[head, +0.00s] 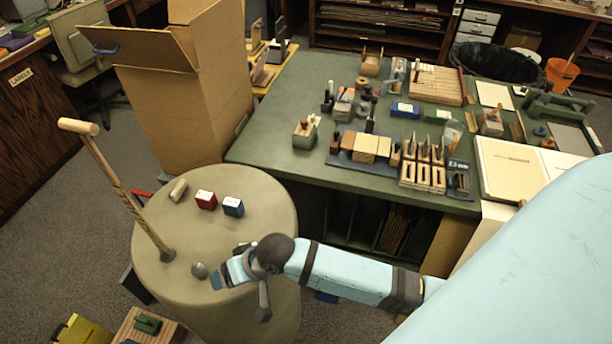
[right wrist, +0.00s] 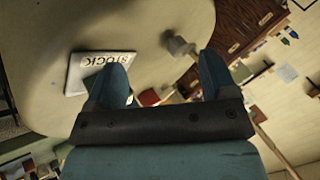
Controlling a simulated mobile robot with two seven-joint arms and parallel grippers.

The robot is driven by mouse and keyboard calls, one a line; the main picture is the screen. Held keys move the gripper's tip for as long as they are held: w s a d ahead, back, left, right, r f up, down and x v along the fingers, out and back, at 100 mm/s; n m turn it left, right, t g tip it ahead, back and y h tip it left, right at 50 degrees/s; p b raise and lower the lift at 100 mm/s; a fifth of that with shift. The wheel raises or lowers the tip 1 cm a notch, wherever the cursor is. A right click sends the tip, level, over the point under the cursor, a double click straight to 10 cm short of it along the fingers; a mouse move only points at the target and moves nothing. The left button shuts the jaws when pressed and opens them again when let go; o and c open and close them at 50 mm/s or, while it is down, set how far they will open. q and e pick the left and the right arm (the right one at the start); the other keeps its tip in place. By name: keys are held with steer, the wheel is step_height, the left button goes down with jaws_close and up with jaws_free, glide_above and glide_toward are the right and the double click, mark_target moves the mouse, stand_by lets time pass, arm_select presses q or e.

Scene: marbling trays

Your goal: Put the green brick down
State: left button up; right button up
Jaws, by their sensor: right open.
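No green brick is clearly seen on the round drum-like stand (head: 170,235) or in my right gripper. A small dark green block-like thing (head: 147,324) lies on a wooden board at the bottom left of the head view; I cannot tell whether it is the brick. A red brick (head: 206,200) and a blue brick (head: 233,207) stand side by side on the stand. My right gripper (head: 222,276) is over the stand's front right part, in front of these bricks. In the right wrist view its two blue fingers (right wrist: 162,85) are apart, with nothing held. My left gripper is not in view.
A tall stick (head: 115,190) rises from the stand's left side. A wooden cylinder (head: 178,190) lies behind. A white STOCK plate (right wrist: 75,78) shows in the wrist view. The green table (head: 265,150) behind is crowded.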

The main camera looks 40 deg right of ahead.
steer(key=s+d+f+n+t+h, duration=0.1)
steer(key=s+d+f+n+t, duration=0.1)
steer(key=s+d, duration=0.3)
steer(key=s+d+f+n+t+h, duration=0.1)
steer(key=s+d+f+n+t, duration=0.1)
steer(key=s+d, duration=0.4)
steer(key=shift+s+d+f+t+h, duration=0.2)
steer(key=shift+s+f+t+h, duration=0.2)
steer(key=shift+f+t, duration=0.5)
steer(key=shift+r, duration=0.1)
steer(key=shift+r+p, duration=0.5)
steer(key=shift+p, duration=0.1)
